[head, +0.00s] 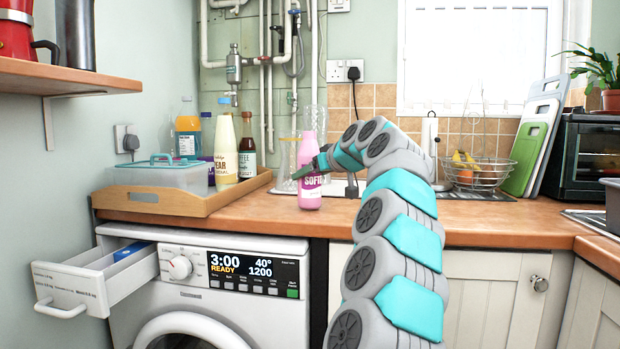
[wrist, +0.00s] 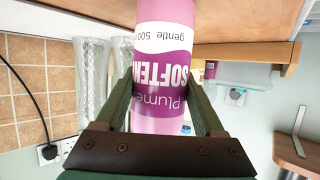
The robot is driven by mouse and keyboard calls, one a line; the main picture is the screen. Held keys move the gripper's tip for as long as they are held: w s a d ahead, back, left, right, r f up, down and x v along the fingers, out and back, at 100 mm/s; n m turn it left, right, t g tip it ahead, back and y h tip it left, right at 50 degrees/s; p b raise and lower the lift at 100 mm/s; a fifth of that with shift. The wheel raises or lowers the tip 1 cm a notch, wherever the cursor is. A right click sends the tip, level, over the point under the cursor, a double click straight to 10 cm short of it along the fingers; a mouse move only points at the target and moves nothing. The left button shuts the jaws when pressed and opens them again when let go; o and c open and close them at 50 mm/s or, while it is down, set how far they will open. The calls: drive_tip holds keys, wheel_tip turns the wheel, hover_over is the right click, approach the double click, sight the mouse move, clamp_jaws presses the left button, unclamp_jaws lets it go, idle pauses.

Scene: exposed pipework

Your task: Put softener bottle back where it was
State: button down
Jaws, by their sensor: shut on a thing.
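The softener bottle (head: 309,183) is pink with a purple label and stands upright over the wooden counter, right of the tray. I cannot tell whether its base touches the counter. My gripper (head: 306,170) comes in from the right and is shut around its body. In the wrist view, which is upside down, the bottle (wrist: 164,60) sits between the two dark green fingers of my gripper (wrist: 165,100). Its cap is out of sight there. The wooden tray (head: 160,203) stands left of the bottle and holds several other bottles and a clear lidded box (head: 157,172).
Clear glass vases (wrist: 92,75) stand close behind the bottle. The washing machine (head: 225,285) is below, with its detergent drawer (head: 95,280) pulled out. A wire fruit basket (head: 476,170) stands at right. The counter front (head: 500,230) is clear.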

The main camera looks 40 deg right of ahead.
drive_tip(key=shift+f, duration=0.2)
unclamp_jaws()
idle(0.3)
drive_tip(key=shift+r, duration=0.1)
drive_tip(key=d+b+v, duration=0.1)
drive_tip(key=v, duration=1.1)
drive_tip(key=shift+a, duration=0.45)
drive_tip(key=shift+a, duration=0.1)
